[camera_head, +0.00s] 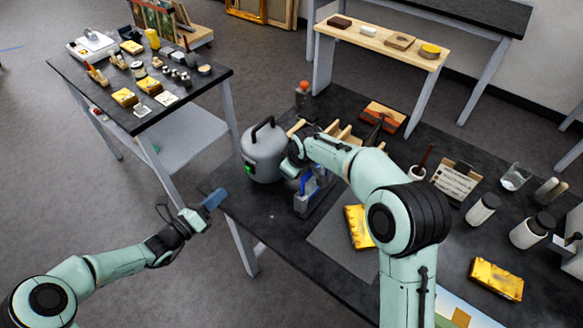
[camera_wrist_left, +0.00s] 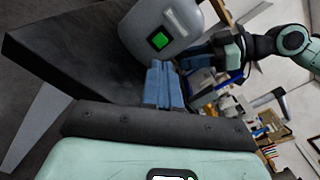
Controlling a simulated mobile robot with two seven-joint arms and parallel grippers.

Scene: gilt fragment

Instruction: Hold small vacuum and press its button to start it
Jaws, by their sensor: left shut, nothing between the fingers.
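The small vacuum (camera_head: 263,155) is a grey canister with a black top handle. It stands upright near the left corner of the dark table. Its bright green button (camera_head: 248,170) is on the lower front side. The vacuum also shows in the left wrist view (camera_wrist_left: 180,22), with the button (camera_wrist_left: 159,40) facing my fingers. My left gripper (camera_head: 214,199) is shut and empty, with blue fingers, off the table edge to the left of and apart from the vacuum. My right gripper (camera_head: 294,163) is at the vacuum's right side. Its fingers are hidden, so I cannot tell whether it grips.
A blue-and-grey tool holder (camera_head: 306,197) stands just right of the vacuum. Yellow gilt pieces (camera_head: 360,226), jars (camera_head: 482,208) and a wooden rack (camera_head: 345,136) lie across the table. A side table (camera_head: 100,72) with small items is at the back left. The floor around my left arm is clear.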

